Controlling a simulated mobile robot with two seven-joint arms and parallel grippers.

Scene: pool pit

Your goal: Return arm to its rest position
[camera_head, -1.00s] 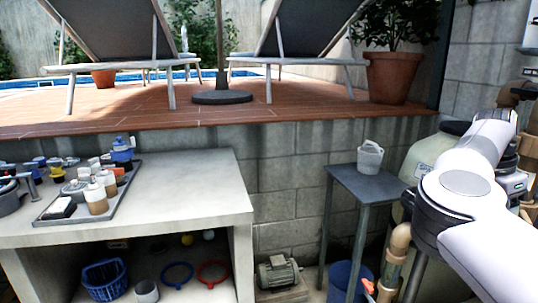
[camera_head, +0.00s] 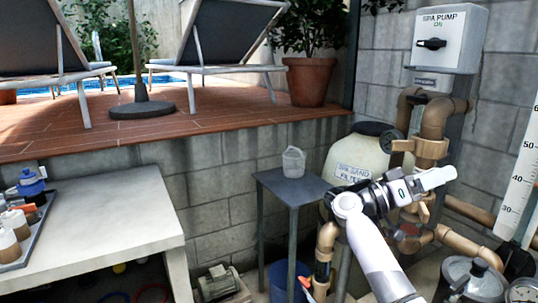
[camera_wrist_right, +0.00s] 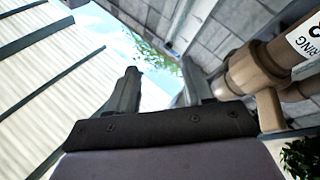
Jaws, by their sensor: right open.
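My right arm (camera_head: 366,245) rises from the bottom edge of the head view, its white hand in front of the pipes beside the sand filter. My right gripper (camera_wrist_right: 160,68) is open and empty in the wrist view, two grey fingers apart with sky, leaves and grey wall behind them. Its fingers are hard to make out in the head view. My left arm and gripper are not in view.
The spa sand filter (camera_head: 357,155), brown pipes (camera_head: 432,120) and a spa pump switch box (camera_head: 449,38) are close around the right arm. A concrete bench (camera_head: 100,225) stands left.

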